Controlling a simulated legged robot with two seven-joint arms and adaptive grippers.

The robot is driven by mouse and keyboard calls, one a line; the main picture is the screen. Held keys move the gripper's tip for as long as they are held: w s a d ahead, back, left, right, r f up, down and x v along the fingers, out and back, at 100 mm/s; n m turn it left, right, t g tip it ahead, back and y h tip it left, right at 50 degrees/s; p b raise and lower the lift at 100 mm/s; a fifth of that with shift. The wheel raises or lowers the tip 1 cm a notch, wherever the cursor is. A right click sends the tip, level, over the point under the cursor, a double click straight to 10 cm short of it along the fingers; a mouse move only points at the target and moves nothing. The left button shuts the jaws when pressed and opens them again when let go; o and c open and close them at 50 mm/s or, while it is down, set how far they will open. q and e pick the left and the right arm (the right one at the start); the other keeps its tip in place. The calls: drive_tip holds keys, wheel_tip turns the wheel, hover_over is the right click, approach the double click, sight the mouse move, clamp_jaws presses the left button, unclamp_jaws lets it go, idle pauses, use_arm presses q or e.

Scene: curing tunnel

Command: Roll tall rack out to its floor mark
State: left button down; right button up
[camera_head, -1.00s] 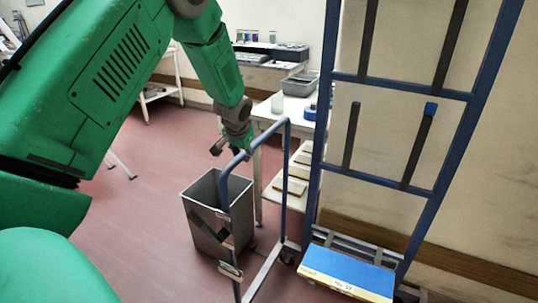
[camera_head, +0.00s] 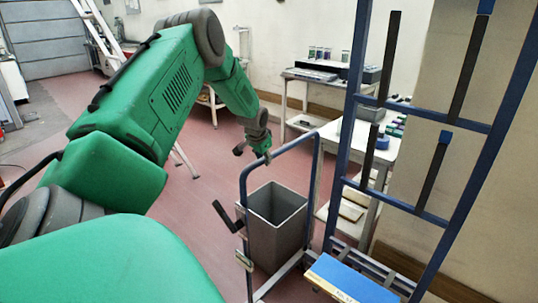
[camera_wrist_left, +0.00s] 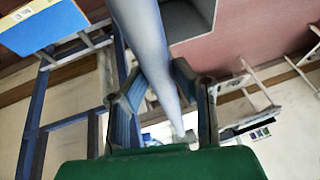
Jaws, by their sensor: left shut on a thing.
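The tall rack (camera_head: 352,125) has blue uprights and crossbars with dark upright strips, and stands at the right in the head view. Its low blue hooped handle (camera_head: 285,146) stands at its left side. A blue and cream plate marked with a number (camera_head: 350,280) sits low on the rack. My left gripper (camera_head: 264,156) is shut on the top bar of the handle. In the left wrist view the gripper (camera_wrist_left: 160,72) has its fingers on both sides of the pale blue tube (camera_wrist_left: 143,35). My right gripper is out of view. I see no floor mark.
A grey open bin (camera_head: 277,225) stands behind the handle. A white table (camera_head: 380,150) with small items stands behind the rack, near the wall. A white stepladder (camera_head: 100,35) and a grey shutter door (camera_head: 55,38) are at the back left. Red floor between is mostly clear.

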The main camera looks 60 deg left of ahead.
use_arm(q)
drive_tip(key=shift+s+a, duration=0.1)
drive_tip(key=shift+a, duration=0.1)
drive_tip(key=c, duration=1.3)
unclamp_jaws()
drive_tip(key=shift+a, duration=0.15)
drive_tip(key=shift+a+f, duration=0.2)
drive_tip(key=shift+f, duration=0.1)
drive_tip(key=shift+d+r, duration=0.1)
drive_tip(key=shift+r, duration=0.05)
drive_tip(key=v, duration=0.9)
drive_tip(key=shift+d+r, duration=0.1)
drive_tip(key=shift+r, duration=0.3)
drive_tip(key=shift+s+r, duration=0.3)
drive_tip(key=shift+r, duration=0.25)
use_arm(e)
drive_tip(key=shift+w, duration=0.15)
use_arm(q)
drive_tip(key=shift+d+r, duration=0.15)
drive_tip(key=shift+d, duration=0.05)
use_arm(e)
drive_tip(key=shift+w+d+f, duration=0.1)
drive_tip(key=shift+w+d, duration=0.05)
